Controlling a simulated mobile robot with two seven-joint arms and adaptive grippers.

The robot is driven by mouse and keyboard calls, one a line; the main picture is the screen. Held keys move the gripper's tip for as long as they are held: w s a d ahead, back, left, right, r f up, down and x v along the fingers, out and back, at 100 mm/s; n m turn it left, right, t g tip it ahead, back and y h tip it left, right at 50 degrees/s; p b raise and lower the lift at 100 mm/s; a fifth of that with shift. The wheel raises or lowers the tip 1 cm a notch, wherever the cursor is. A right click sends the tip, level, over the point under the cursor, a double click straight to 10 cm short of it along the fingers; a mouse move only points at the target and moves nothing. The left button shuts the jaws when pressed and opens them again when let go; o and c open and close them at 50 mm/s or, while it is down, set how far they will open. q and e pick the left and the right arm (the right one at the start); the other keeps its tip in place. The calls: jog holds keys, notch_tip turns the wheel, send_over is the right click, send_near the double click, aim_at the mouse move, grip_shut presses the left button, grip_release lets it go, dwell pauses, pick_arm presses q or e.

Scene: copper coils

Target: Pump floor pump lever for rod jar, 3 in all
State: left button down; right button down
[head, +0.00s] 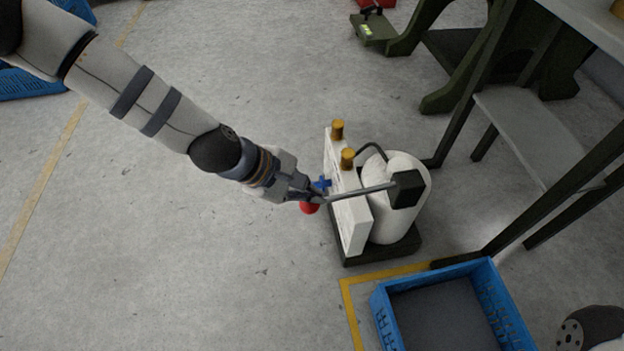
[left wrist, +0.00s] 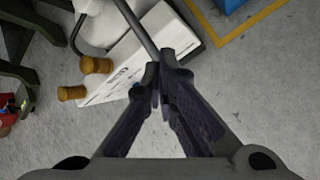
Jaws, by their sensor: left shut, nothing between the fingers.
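The floor pump has a white rounded body (head: 395,222) on a dark base, with a white panel (head: 350,215) bearing two brass-coloured caps. A thin metal lever (head: 352,191) runs left from the pump's black block (head: 406,190) toward a red knob (head: 309,208). My left gripper (head: 316,196) is at the lever's knob end, its fingers shut with nothing between them. In the left wrist view the fingertips (left wrist: 160,78) meet over the end of the lever (left wrist: 136,30); the knob is hidden there, and I cannot tell whether they touch the lever. My right gripper is out of view.
A blue crate (head: 490,290) stands on the floor in front of the pump, by a yellow floor line (head: 385,274). A dark-legged table (head: 560,190) stands close on the right. The floor left of the pump is clear.

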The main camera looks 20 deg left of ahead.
pick_arm(q)
jog(key=shift+a+f, duration=0.1)
jog(key=shift+f, duration=0.15)
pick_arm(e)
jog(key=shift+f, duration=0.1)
pick_arm(q)
jog(key=shift+r, duration=0.1)
dwell(0.3)
